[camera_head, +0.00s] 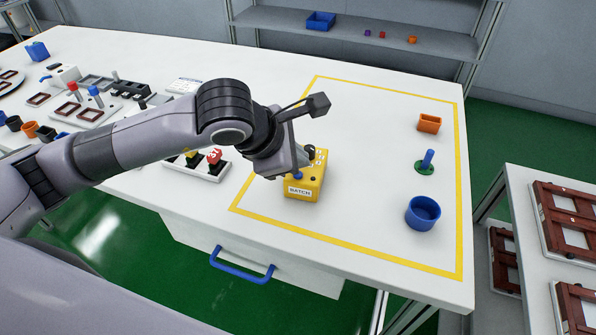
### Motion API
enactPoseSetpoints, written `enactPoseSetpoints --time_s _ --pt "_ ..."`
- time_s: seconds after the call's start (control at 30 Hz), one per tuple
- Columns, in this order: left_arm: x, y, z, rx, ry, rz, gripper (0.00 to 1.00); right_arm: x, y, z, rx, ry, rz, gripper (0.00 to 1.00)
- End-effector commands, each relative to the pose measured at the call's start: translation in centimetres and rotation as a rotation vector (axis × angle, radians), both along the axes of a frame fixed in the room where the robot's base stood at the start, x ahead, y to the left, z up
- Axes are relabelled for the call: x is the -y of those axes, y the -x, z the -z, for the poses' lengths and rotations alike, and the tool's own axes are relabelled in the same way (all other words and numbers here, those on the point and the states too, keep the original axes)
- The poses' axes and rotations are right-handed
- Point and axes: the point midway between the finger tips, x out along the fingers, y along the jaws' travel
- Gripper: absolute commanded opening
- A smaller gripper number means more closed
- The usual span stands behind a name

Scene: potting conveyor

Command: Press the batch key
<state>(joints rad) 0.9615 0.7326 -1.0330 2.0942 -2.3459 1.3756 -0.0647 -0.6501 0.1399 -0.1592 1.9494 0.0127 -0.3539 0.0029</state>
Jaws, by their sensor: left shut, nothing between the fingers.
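The batch key box is a small yellow block (304,187) with a white label reading BATCH on its front face. It stands inside the yellow outline on the white table, left of the outline's middle. Its top carries white markings, a blue button (298,174) and a dark knob. My left gripper (283,176) is shut and empty at the left edge of the box's top, close to the blue button. I cannot tell whether the fingertips touch it, as the gripper body hides part of the box. My right gripper is not in view.
A blue cup (422,213), a blue peg on a green base (426,163) and an orange box (429,123) stand at the outline's right. The outline's middle is clear.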

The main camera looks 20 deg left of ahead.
Motion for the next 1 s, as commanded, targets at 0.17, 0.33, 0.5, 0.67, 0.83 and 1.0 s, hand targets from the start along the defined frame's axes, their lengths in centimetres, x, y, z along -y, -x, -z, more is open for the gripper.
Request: enactPoseSetpoints --time_s 0.17,0.33,0.5,0.67,0.83,1.0 --pt "-0.01 0.0 0.0 0.0 0.0 0.0 0.0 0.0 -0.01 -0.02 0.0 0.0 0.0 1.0" --pt "-0.01 0.0 0.0 0.0 0.0 0.0 0.0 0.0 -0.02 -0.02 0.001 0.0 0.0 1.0" --pt "-0.01 0.0 0.0 0.0 0.0 0.0 0.0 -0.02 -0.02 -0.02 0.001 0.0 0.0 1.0" --pt "-0.01 0.0 0.0 0.0 0.0 0.0 0.0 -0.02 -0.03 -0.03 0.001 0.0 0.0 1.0" --pt "-0.01 0.0 0.05 0.0 0.0 0.0 0.0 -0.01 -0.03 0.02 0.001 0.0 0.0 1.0" --pt "0.01 0.0 0.46 0.0 0.0 0.0 0.0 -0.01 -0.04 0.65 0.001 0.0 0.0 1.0"
